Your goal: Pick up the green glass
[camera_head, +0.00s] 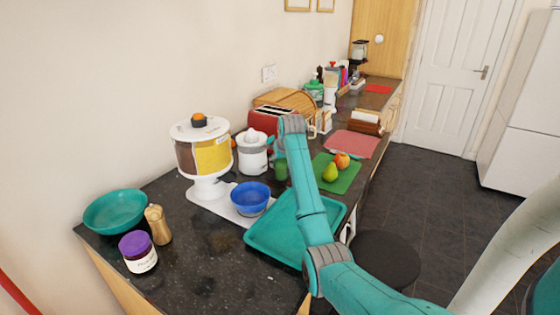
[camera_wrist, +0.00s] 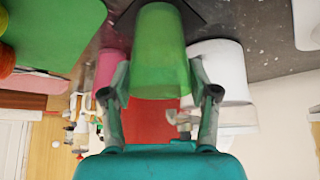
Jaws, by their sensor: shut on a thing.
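The green glass (camera_wrist: 160,60) is between the two fingers of my gripper (camera_wrist: 162,95) in the wrist view, and the gripper is shut on it. In the head view the green glass (camera_head: 281,170) shows just below the end of my arm, to the right of the white juicer (camera_head: 254,152). The fingers are mostly hidden there by the arm. I cannot tell from these views whether the glass touches the counter.
The green board (camera_head: 345,183) with a pear (camera_head: 330,172) and an apple (camera_head: 342,160) lies to the right. A teal tray (camera_head: 265,240) and blue bowl (camera_head: 251,199) are in front. A red toaster (camera_head: 264,120) stands behind. The front left counter (camera_head: 205,265) has free room.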

